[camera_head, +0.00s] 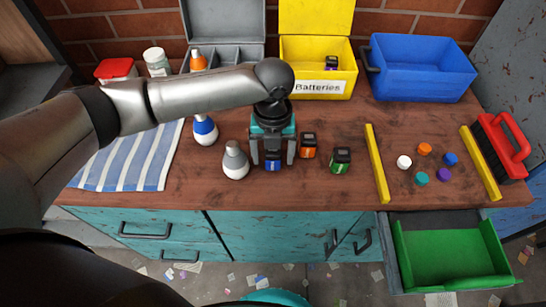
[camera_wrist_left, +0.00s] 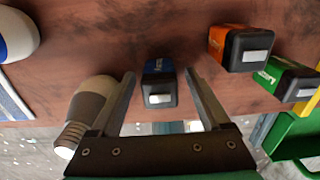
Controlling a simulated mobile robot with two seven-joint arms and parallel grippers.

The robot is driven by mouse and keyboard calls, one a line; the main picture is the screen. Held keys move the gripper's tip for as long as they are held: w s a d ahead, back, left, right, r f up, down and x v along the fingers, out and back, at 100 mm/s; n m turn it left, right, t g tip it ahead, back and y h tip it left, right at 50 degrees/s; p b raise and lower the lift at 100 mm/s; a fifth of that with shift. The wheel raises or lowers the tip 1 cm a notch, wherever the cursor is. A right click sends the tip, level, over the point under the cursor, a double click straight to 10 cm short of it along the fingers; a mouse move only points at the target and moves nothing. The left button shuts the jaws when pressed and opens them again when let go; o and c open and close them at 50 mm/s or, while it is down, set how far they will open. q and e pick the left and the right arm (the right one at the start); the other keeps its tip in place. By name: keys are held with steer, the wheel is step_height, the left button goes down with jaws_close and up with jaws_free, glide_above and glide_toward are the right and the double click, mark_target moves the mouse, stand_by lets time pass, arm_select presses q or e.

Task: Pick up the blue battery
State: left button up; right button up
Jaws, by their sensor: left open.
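The blue battery (camera_head: 272,165) stands on the wooden table, blue with a dark top. In the left wrist view the blue battery (camera_wrist_left: 159,84) shows between the two fingers. My left gripper (camera_head: 272,160) points down over it, open, with one finger on each side; I cannot tell if either finger touches it. The left gripper's fingers also show in the left wrist view (camera_wrist_left: 160,85). An orange battery (camera_head: 308,146) and a green battery (camera_head: 340,160) stand to the right. The yellow batteries bin (camera_head: 318,88) at the back holds a dark-topped battery (camera_head: 331,62). My right gripper is out of view.
A grey-based bulb (camera_head: 235,161) stands close left of the gripper, and a blue-banded bulb (camera_head: 204,130) is behind it. A blue bin (camera_head: 422,70) is at the back right. Yellow bars flank several coloured caps. An open drawer holds a green tray (camera_head: 450,252).

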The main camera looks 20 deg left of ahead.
arm_select(q)
steer(key=shift+r, duration=0.1)
jaws_close()
stand_by(0.5)
